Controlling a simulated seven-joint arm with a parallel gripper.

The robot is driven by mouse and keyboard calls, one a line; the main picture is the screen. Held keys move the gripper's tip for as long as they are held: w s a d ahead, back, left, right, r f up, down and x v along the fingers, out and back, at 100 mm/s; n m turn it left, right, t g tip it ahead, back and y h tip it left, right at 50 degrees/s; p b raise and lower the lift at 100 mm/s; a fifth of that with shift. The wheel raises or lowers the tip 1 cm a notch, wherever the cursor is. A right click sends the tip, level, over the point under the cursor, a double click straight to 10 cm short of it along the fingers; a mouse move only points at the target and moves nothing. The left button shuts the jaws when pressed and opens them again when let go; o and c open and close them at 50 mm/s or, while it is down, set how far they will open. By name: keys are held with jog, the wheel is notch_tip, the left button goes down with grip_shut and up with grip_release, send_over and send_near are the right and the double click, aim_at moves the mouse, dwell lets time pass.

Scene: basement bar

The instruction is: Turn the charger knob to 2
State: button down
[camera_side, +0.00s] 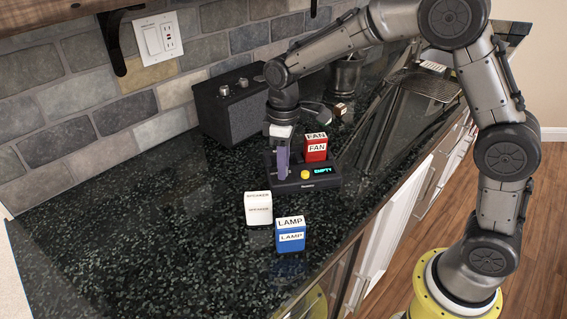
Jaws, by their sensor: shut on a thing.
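The charger (322,183) is a low black unit on the dark stone counter. Its small display reads "EMPTY" in cyan. A round yellow knob (305,175) sits on its front, left of the display; any marks around it are too small to read. My gripper (283,165) points down at the charger's left end, left of the knob and apart from it. It is shut on a narrow upright purple thing (283,158). The lower end of the purple thing is near the charger; I cannot tell whether it sits in it.
A red FAN block (316,154) stands behind the charger. A white SPEAKER block (258,214) and a blue LAMP block (290,240) stand in front. A black box with knobs (231,108) stands by the brick wall. The counter's left side is clear.

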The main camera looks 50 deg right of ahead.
jog(key=m, duration=0.7)
jog(key=shift+r, duration=0.1)
jog(key=m, duration=0.6)
jog(key=shift+a+m, duration=0.1)
jog(key=shift+m, duration=0.3)
jog(key=c, duration=0.7)
grip_release()
jog(key=shift+o, duration=0.2)
notch_tip(320, 180, up, 14)
